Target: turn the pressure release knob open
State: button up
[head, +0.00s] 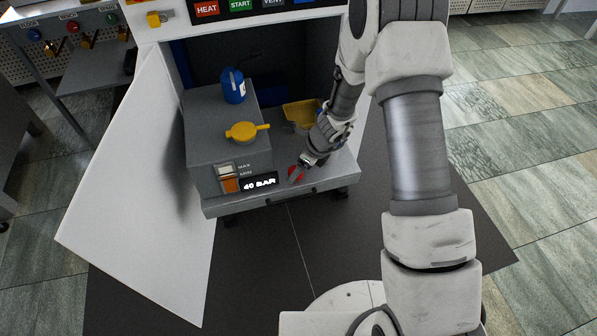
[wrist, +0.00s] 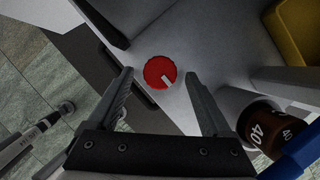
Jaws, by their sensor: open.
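The round red knob (head: 297,173) sits on the grey shelf near its front edge, right of the 40 BAR label. In the wrist view the red knob (wrist: 155,70) has a white mark running from near its middle toward its lower right rim. My gripper (wrist: 159,76) is open, with one finger on each side of the knob in that view. I cannot tell whether either finger touches it. In the head view my gripper (head: 300,169) reaches down to the knob from the upper right and partly hides it.
Left of the knob stands a grey block (head: 200,125) with a yellow handle (head: 243,132) and a blue bottle (head: 233,87) on top. A yellow tray (head: 300,112) lies behind my gripper. An open white door (head: 130,190) stands at the left. Open floor lies to the right.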

jog(key=shift+w+a+f, duration=0.1)
jog(key=shift+f, duration=0.25)
grip_shut()
